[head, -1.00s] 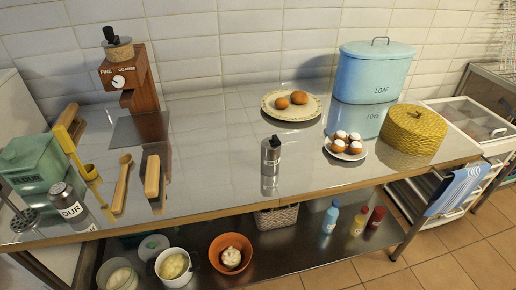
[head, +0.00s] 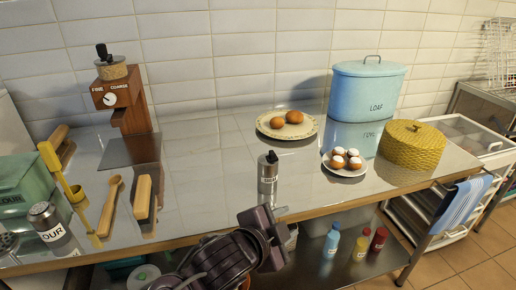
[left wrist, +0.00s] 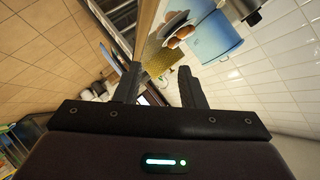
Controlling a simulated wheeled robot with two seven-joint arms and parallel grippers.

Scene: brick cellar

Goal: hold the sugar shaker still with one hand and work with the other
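The sugar shaker (head: 268,172) is a small metal cylinder with a dark top and a pale label. It stands upright near the counter's front edge in the head view. My left gripper (head: 278,224) is in front of and below it, apart from it. In the left wrist view the two fingers (left wrist: 160,88) are spread with nothing between them. A metal cylinder (left wrist: 246,8), which looks like the shaker, is cut off at that view's top. My right gripper is not in view.
A flour shaker (head: 52,228), wooden brush (head: 143,198) and grinder (head: 124,95) stand left. The counter (head: 210,170) between is clear.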

